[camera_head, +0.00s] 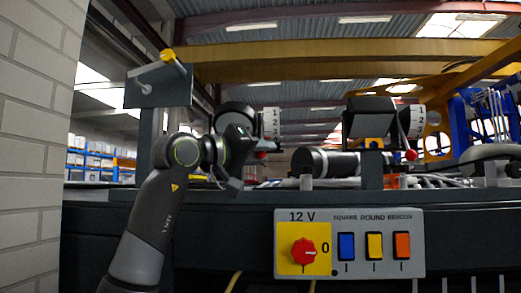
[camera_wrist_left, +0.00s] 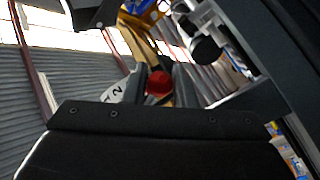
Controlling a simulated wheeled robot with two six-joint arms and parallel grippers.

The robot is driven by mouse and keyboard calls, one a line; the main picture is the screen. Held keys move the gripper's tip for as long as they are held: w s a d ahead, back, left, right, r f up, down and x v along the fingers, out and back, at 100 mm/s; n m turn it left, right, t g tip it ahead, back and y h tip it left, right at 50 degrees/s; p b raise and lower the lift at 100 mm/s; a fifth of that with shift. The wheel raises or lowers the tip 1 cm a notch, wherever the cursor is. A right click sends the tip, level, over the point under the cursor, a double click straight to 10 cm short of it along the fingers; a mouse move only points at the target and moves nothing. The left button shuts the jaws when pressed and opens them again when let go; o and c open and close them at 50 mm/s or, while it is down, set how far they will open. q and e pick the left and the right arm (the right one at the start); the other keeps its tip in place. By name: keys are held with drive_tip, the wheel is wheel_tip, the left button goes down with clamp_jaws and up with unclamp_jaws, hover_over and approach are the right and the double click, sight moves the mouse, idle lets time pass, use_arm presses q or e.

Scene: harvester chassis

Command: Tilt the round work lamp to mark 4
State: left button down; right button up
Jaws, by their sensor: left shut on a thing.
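The round work lamp (camera_head: 236,108) stands behind my left gripper in the head view, and its dark housing is partly hidden. Its white mark plate (camera_head: 271,124) stands on its right with black numbers; the lower ones are too small or covered to read surely. My left gripper (camera_head: 256,153) is shut on the lamp's red lever knob (camera_head: 262,155). In the left wrist view the red knob (camera_wrist_left: 158,83) sits between the two fingers, with the mark plate (camera_wrist_left: 117,93) and its "2" beside it. The lever's exact mark cannot be told. My right gripper is not in view.
The square lamp (camera_head: 371,118) with its own red-knobbed lever (camera_head: 411,155) stands to the right. A switch panel (camera_head: 349,270) with a red rotary knob and three coloured rockers is in front. A post with a yellow-capped lever (camera_head: 167,56) stands left, near a brick wall (camera_head: 36,130).

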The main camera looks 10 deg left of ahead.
use_arm(q)
drive_tip(key=shift+w+f, duration=0.2)
drive_tip(key=c, duration=1.6)
unclamp_jaws()
drive_tip(key=shift+o, duration=1.4)
drive_tip(key=shift+w+a, duration=0.1)
drive_tip(key=shift+o, duration=0.4)
drive_tip(key=shift+w+f, duration=0.1)
drive_tip(key=shift+w, duration=0.2)
drive_tip(key=shift+s, duration=0.2)
drive_tip(key=shift+s+a+b, duration=0.3)
drive_tip(key=shift+s+b, duration=0.15)
drive_tip(key=shift+s, duration=0.1)
drive_tip(key=b+v, duration=0.6)
drive_tip(key=v, duration=1)
drive_tip(key=shift+a+b, duration=0.2)
drive_tip(key=shift+b, duration=0.2)
drive_tip(key=shift+w, duration=0.15)
drive_tip(key=shift+c, duration=0.2)
